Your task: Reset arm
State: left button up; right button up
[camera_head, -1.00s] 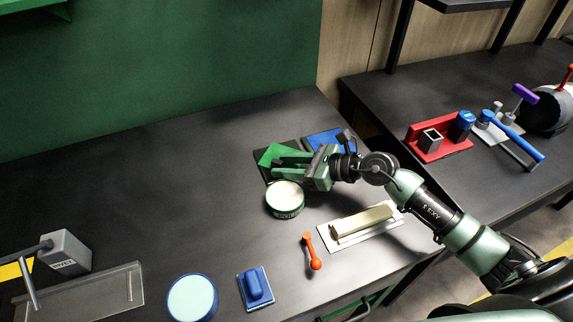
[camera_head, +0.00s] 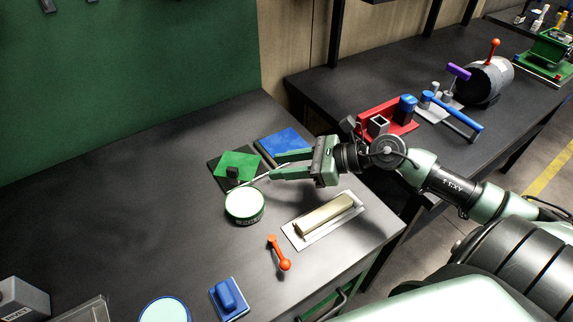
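My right gripper (camera_head: 273,167) reaches in from the right above the table. The fingertips are right of a green square (camera_head: 240,162) on a dark pad and overlap the lower edge of a blue square (camera_head: 284,145) in the picture. A small black block (camera_head: 233,172) shows on the green square, with a thin pale rod near it running toward the fingers. The height of the fingers above the table is hard to tell. My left gripper is out of view.
A round green-and-white tin (camera_head: 244,204), a plate with a cream bar (camera_head: 325,216), an orange-red handle (camera_head: 279,253) and a blue-handled block (camera_head: 229,297) lie nearby. A second table at right holds a red holder (camera_head: 398,131). The dark table's left part is mostly clear.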

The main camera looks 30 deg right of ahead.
jog(key=shift+s+d+r, duration=0.15)
jog(key=shift+s+d, duration=0.15)
dwell(0.4)
